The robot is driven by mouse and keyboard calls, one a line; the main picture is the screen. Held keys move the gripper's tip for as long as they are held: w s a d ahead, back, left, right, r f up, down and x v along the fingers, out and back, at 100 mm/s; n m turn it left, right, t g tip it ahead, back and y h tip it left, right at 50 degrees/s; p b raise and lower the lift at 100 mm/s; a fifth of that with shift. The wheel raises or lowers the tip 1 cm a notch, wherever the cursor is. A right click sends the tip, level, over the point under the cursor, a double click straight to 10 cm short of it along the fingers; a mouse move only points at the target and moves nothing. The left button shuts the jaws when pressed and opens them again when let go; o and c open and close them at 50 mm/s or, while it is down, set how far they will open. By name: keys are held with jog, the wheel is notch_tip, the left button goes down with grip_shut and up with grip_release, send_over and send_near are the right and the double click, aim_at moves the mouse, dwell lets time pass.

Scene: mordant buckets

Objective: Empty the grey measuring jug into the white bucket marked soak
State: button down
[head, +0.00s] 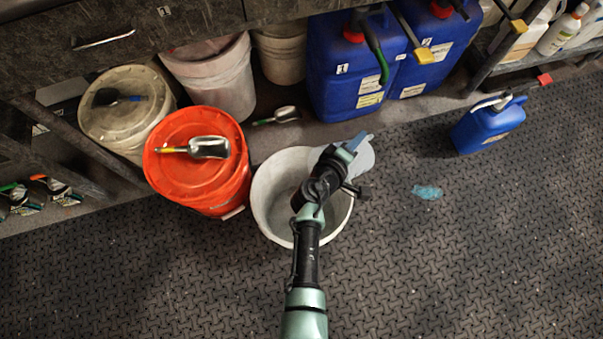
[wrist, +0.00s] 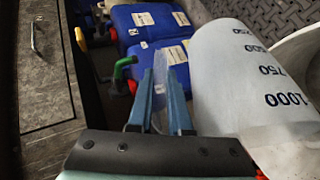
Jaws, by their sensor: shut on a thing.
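The white bucket (head: 263,205) stands on the floor mat in the middle of the head view, and its rim shows at the right of the wrist view (wrist: 300,42). No soak marking is visible on it. The grey measuring jug (head: 362,160) is over the bucket's upper right rim, partly behind my wrist. In the wrist view the jug (wrist: 235,75) lies tilted, its printed numbers upside down. My gripper (head: 356,142) has its blue fingers shut on a pale strip of the jug (wrist: 161,90), probably the handle. I cannot see the jug's contents or any stream.
A red-lidded bucket (head: 180,180) with a scoop (head: 208,147) stands close left of the white bucket. Large blue canisters (head: 340,75) stand behind. A small blue jerrycan (head: 487,125) and a blue scrap (head: 427,192) are on the mat, right. The front right floor is clear.

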jog(key=shift+s+a+r+t+h+b, duration=0.1)
jog(key=shift+s+a+t+h+b, duration=0.2)
jog(key=shift+b, duration=0.4)
jog(key=shift+a+t+h+b, duration=0.1)
jog(key=shift+a+b, duration=0.25)
jog(key=shift+b, duration=0.35)
dwell(1.1)
jog(key=shift+s+a+n+t+h+b, duration=0.3)
jog(key=shift+s+a+b, duration=0.25)
jog(key=shift+a+b, duration=0.45)
jog(key=shift+s+a+n+t+h+b, duration=0.25)
jog(key=shift+s+a+t+b, duration=0.35)
jog(key=shift+b, duration=0.6)
dwell(0.8)
